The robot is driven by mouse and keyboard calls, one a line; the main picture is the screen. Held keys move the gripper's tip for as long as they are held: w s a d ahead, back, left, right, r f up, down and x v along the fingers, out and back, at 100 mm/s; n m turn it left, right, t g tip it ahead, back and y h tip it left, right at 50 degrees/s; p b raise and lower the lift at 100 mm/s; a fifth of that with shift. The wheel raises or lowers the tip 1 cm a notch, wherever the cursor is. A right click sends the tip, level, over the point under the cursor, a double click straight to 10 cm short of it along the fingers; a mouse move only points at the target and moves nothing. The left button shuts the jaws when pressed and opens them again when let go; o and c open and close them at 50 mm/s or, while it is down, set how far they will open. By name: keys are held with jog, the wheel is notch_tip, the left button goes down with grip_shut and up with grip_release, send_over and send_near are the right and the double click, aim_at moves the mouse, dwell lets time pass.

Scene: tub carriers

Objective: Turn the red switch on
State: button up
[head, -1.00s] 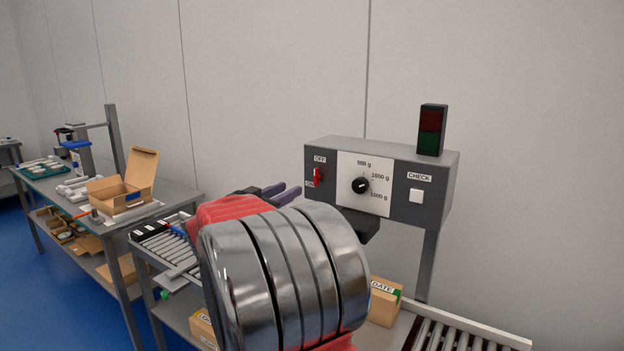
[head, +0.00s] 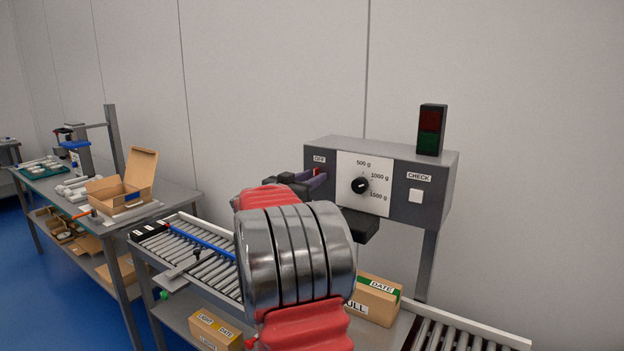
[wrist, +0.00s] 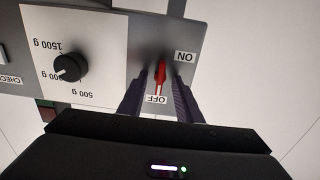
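The red switch (wrist: 160,74) is on the grey control panel (wrist: 187,38), between an ON label (wrist: 184,57) and an OFF label (wrist: 154,99) in the upside-down wrist view. I cannot clearly tell which way its lever is set. My gripper (wrist: 157,86) is open, with one dark purple finger on each side of the switch. I cannot tell whether either finger touches it. In the head view my gripper (head: 308,183) is at the panel's left part, under the OFF label (head: 319,159). It hides the ON label and most of the switch (head: 319,170).
A dial (head: 360,185) and a white CHECK button (head: 415,196) are right of the switch. A red-and-green lamp (head: 432,130) stands on top, its lights dark. A roller conveyor (head: 200,255) and a cardboard box (head: 374,300) lie below.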

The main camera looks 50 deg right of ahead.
jog(key=shift+c, duration=0.5)
grip_shut()
jog(key=shift+n, duration=0.4)
jog(key=shift+w+a+f+n, duration=0.1)
jog(key=shift+w+n, duration=0.05)
jog(key=shift+n, duration=2.75)
jog(key=shift+w+d+f+n, duration=0.1)
jog(key=shift+n, duration=2.8)
jog(key=shift+w+a+f+n, duration=0.1)
jog(key=shift+w+n, duration=0.05)
jog(key=shift+n, duration=2.75)
